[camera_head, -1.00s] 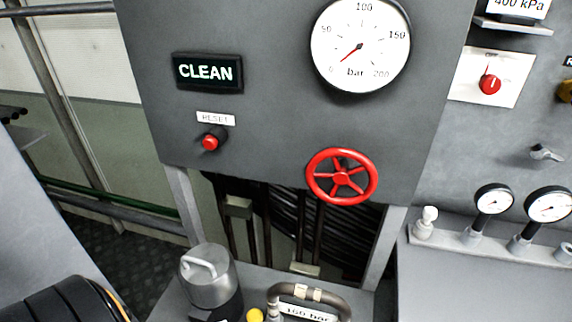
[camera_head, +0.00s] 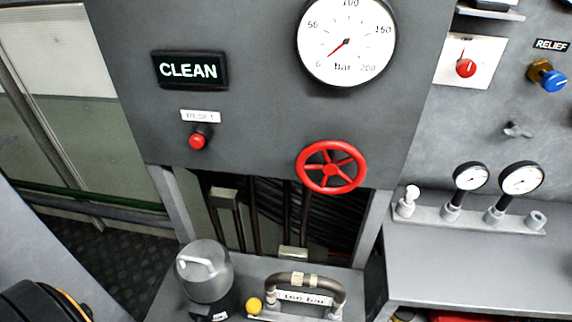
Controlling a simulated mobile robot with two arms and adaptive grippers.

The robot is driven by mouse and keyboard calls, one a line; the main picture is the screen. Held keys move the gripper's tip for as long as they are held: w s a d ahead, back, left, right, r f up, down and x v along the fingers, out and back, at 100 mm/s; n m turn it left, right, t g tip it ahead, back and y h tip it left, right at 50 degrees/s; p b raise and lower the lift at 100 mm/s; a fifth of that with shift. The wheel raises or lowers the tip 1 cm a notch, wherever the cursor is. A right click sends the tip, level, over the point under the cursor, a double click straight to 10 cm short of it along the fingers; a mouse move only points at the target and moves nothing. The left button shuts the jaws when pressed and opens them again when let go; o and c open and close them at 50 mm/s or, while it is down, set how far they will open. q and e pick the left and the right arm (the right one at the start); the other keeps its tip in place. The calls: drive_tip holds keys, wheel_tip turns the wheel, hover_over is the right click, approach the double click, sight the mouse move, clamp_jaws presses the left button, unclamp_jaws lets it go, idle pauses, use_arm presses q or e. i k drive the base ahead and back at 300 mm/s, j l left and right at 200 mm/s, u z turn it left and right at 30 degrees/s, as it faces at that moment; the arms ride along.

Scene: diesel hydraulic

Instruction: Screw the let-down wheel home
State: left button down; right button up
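A red spoked handwheel (camera_head: 331,168), which I take to be the let-down wheel, is mounted on the lower edge of a grey panel (camera_head: 255,120). Its rim and hub are unobstructed, and nothing touches it. From this view I cannot tell how far it is screwed in. Above it, a large round bar gauge (camera_head: 346,42) has its red needle low on the scale, near 0. Neither of my grippers is in view.
A lit CLEAN sign (camera_head: 190,70) and a red RESET button (camera_head: 198,141) are left of the wheel. Below stand a grey metal canister (camera_head: 205,272), a yellow knob (camera_head: 254,305) and a curved pipe handle (camera_head: 306,280). Small gauges (camera_head: 521,180) stand on a ledge at right.

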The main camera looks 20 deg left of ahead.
sight(330, 166)
drive_tip(key=k+l+u, duration=0.25)
drive_tip(key=l, duration=0.15)
drive_tip(key=k+l+u, duration=0.25)
drive_tip(key=k+j+u, duration=0.1)
drive_tip(key=k+u, duration=0.2)
drive_tip(key=k, duration=0.15)
drive_tip(key=k+j+u, duration=0.25)
drive_tip(key=k, duration=0.15)
